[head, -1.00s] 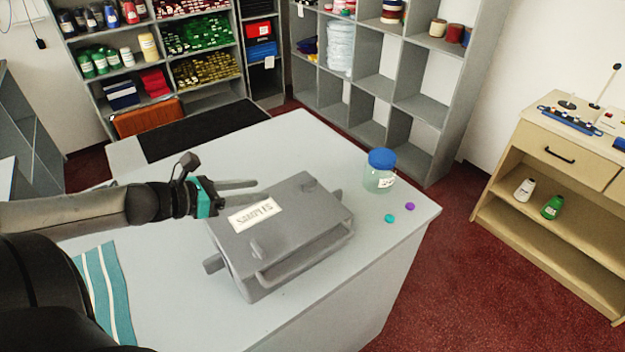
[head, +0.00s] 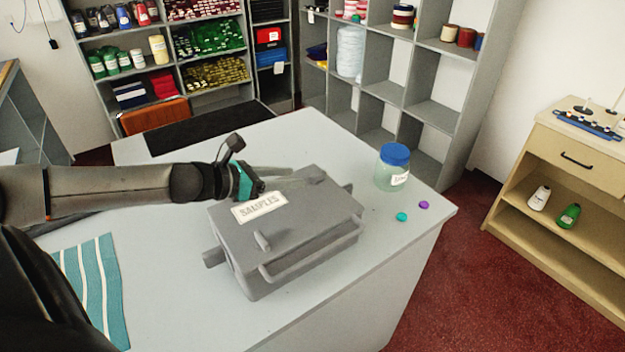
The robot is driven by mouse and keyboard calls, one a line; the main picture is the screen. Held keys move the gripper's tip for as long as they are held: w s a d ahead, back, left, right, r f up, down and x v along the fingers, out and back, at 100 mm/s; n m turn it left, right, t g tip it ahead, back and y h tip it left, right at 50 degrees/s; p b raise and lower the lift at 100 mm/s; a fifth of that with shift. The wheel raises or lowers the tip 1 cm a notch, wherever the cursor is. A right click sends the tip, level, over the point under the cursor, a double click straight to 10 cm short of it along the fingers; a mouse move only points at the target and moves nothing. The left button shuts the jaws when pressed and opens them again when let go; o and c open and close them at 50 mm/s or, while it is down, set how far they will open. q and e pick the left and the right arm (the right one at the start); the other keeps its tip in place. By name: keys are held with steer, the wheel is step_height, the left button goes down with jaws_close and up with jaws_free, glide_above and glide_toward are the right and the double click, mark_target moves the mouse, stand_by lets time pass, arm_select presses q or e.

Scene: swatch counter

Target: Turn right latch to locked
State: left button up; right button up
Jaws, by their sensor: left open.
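A grey case (head: 300,240) with a white SAMPLES label (head: 259,207) sits shut on the counter, with a handle (head: 312,258) along its front edge. Two raised latches show on its lid. The left latch (head: 262,240) is a short grey bar in plain view. The right latch (head: 316,174) is at the far right of the lid, partly hidden by my fingers, so its angle is hard to tell. My left gripper (head: 306,178) is open, its fingers above the lid and close to the right latch; I cannot tell whether they touch it. My right gripper is out of view.
A jar with a blue lid (head: 393,167) stands right of the case. A teal disc (head: 402,217) and a purple disc (head: 424,205) lie near the counter's right edge. A striped teal cloth (head: 95,285) lies at left. Counter (head: 290,315) in front of the case is clear.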

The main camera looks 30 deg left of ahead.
mark_target(312, 175)
arm_select(q)
steer(key=shift+b+x, duration=0.35)
steer(key=shift+x, duration=0.65)
steer(key=shift+p+x, duration=0.6)
steer(key=shift+x, duration=1.95)
steer(key=shift+c, duration=0.2)
jaws_close()
